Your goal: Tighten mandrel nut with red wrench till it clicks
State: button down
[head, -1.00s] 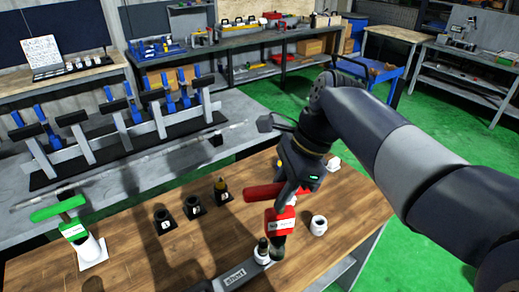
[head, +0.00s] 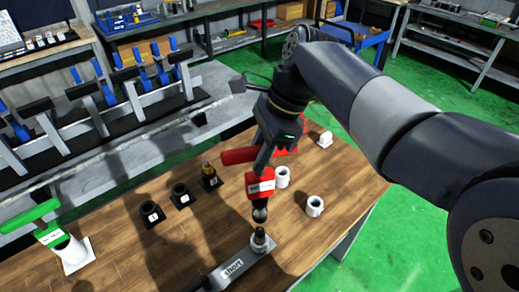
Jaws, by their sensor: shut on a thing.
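My gripper (head: 264,158) is shut on the crossbar handle of the red wrench (head: 260,183). The wrench hangs nearly upright with its dark socket end down. Below the socket, the short mandrel (head: 259,240) stands on a grey fixture labelled "short" (head: 233,268). The socket end appears just above the mandrel's top, with a small gap in the picture. How well the two line up in depth I cannot tell. The gripper covers the middle of the handle. The nut itself is too small to make out clearly.
The wooden table (head: 330,180) holds two white rings, one of them (head: 315,206) right of the wrench. Several dark sockets on square bases, including one (head: 151,213), stand left. A green wrench (head: 60,238) sits in a white holder further left. A grey machine bench (head: 110,175) lies behind.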

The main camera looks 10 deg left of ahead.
aim_at(259, 182)
jog(key=shift+f+b, duration=1.3)
jog(key=shift+f, duration=1.95)
jog(key=shift+f+b, duration=0.35)
jog(key=shift+b, duration=0.05)
jog(key=shift+f, duration=0.95)
jog(key=shift+s+d+f+m+t+p, duration=0.15)
jog(key=shift+m+t+p, duration=0.45)
jog(key=shift+m, duration=0.95)
jog(key=shift+w+a+f+m+t+p, duration=0.1)
jog(key=shift+m+t+p, duration=0.45)
jog(key=shift+m, duration=1)
jog(key=shift+m+t+p, duration=0.35)
jog(key=shift+m+p, duration=0.35)
jog(key=shift+m, duration=0.4)
jog(key=shift+d+f+m+t, duration=0.1)
jog(key=shift+m+t, duration=0.4)
jog(key=shift+m, duration=0.8)
